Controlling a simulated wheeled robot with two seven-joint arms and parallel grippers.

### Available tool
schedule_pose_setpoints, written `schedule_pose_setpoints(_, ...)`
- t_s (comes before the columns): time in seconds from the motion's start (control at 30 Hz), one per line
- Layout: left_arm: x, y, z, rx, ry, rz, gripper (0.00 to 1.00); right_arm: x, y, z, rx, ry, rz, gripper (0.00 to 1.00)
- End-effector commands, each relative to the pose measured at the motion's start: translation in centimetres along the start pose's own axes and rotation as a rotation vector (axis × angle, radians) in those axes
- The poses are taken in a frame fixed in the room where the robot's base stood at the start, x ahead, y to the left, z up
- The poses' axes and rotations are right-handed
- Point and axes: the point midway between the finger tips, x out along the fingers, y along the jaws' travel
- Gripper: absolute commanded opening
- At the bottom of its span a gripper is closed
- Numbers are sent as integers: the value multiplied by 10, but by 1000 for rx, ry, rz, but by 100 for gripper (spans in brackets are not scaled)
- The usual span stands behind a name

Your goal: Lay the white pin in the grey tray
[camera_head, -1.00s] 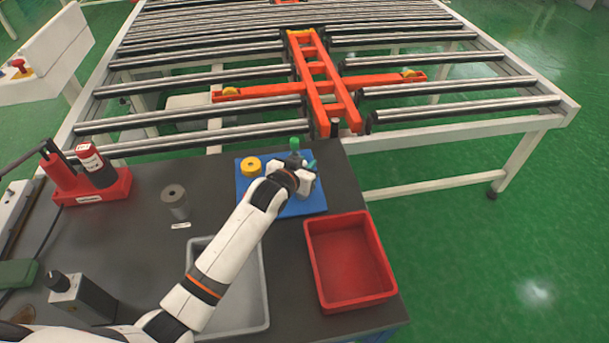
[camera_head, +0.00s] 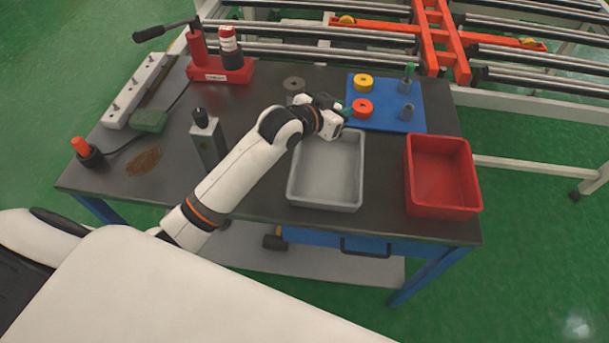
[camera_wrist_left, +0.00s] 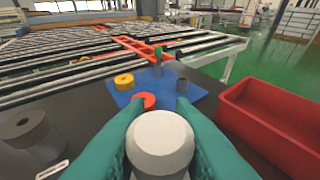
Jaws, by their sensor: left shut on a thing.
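My left gripper (camera_head: 345,112) is above the table, between the far edge of the grey tray and the blue board. In the left wrist view its green fingers (camera_wrist_left: 160,135) are shut on the white pin (camera_wrist_left: 160,142), whose round pale top faces the camera. The pin's lower part is hidden, and I cannot make the pin out in the head view. The grey tray (camera_head: 326,205) lies empty on the table, just nearer than the gripper. My right gripper is not in view.
The blue board (camera_head: 385,122) carries a yellow ring (camera_head: 363,82), an orange ring (camera_head: 362,108), a green-topped pin (camera_head: 409,72) and a grey cylinder (camera_head: 406,112). An empty red bin (camera_head: 440,178) stands right of the tray. A grey spool (camera_head: 294,85) stands behind my wrist.

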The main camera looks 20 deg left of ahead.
Motion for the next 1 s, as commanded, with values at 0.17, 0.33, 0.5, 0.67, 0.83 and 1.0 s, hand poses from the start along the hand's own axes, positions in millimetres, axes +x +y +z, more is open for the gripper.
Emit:
schedule_pose_setpoints(0.17,7,0,-22,-1,6,-4,0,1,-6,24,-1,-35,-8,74)
schedule_pose_setpoints(0.33,18,1,-50,-1,4,-4,0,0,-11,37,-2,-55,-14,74)
schedule_pose_setpoints(0.5,24,1,-64,1,2,-3,0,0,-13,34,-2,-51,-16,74)
schedule_pose_setpoints(0.67,33,1,-86,1,3,-4,0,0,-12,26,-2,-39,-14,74)
schedule_pose_setpoints(0.83,36,1,-94,2,0,-4,0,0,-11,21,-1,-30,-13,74)
schedule_pose_setpoints(1.0,36,1,-93,2,0,-4,0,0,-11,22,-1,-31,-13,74)
